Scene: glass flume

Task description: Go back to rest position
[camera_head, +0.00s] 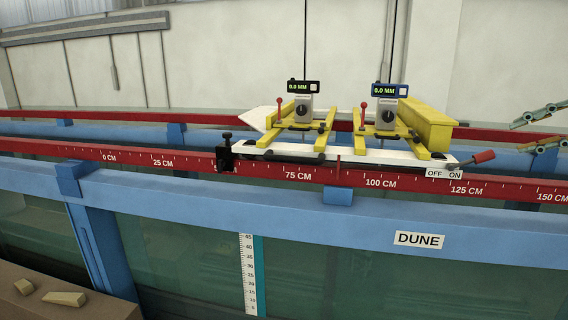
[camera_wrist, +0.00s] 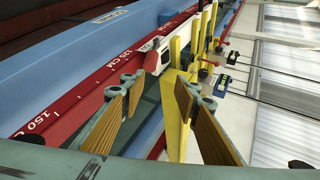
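My gripper (camera_head: 516,138) enters the head view at the right edge, above the red rail and to the right of the carriage. Its greenish fingers with brown pads are apart and nothing is between them. In the wrist view my gripper (camera_wrist: 160,90) is also open and empty, its fingers pointing toward the carriage. The white carriage plate (camera_head: 265,148) with yellow frames sits on the red rails and is not touched by my gripper. A lever with a red handle (camera_head: 484,156) sticks out at its right end, by the OFF/ON label (camera_head: 444,173).
Two gauges (camera_head: 303,87) (camera_head: 390,89) reading 0.0 MM stand on the carriage, with thin vertical rods above. The red scaled rail (camera_head: 330,176) tops the blue flume frame (camera_head: 300,208), labelled DUNE (camera_head: 419,239). Wooden blocks (camera_head: 64,299) lie lower left. Air above the right rail looks clear.

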